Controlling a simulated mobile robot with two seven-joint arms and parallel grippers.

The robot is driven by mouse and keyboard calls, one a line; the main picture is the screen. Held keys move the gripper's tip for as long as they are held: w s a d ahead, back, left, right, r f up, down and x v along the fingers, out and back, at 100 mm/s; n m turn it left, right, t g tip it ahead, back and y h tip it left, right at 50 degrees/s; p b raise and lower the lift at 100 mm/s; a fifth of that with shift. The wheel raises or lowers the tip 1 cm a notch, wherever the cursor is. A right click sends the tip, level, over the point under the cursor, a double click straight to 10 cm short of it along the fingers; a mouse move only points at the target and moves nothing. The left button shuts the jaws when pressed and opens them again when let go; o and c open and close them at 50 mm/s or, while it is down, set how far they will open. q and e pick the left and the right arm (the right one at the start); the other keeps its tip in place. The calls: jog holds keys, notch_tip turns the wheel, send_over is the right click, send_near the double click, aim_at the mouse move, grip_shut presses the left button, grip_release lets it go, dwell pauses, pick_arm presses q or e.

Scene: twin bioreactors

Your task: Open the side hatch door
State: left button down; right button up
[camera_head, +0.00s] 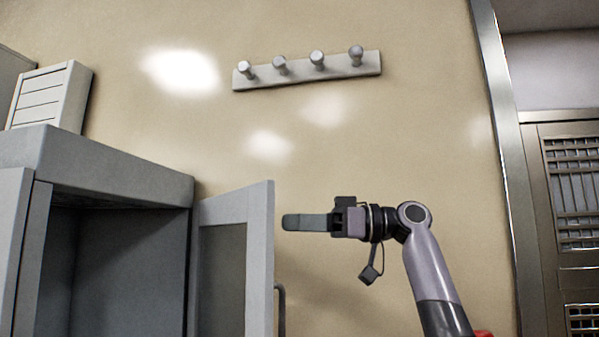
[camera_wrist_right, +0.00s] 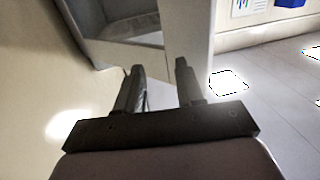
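The hatch door (camera_head: 235,265) is a grey panel with a darker inset, hinged on a grey cabinet (camera_head: 110,170). It stands swung open, and the dark inside of the cabinet shows to its left. A thin dark bar handle (camera_head: 281,310) is on the door's right side. My right gripper (camera_head: 288,222) is just right of the door's upper part, its fingers pointing left. In the right wrist view its two fingers (camera_wrist_right: 160,80) are apart, with the door (camera_wrist_right: 190,35) beyond them. I cannot tell whether they touch it. My left gripper is not in view.
A rack with several pegs (camera_head: 306,71) is on the beige wall above. A pale slatted box (camera_head: 50,95) stands on the cabinet at left. A metal post (camera_head: 505,150) and a grilled door (camera_head: 570,190) are at right. The wall between is clear.

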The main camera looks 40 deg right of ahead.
notch_tip(320, 180, up, 7)
jog(key=p, duration=0.2)
jog(key=shift+w+d+f, duration=0.15)
jog(key=shift+w, duration=0.15)
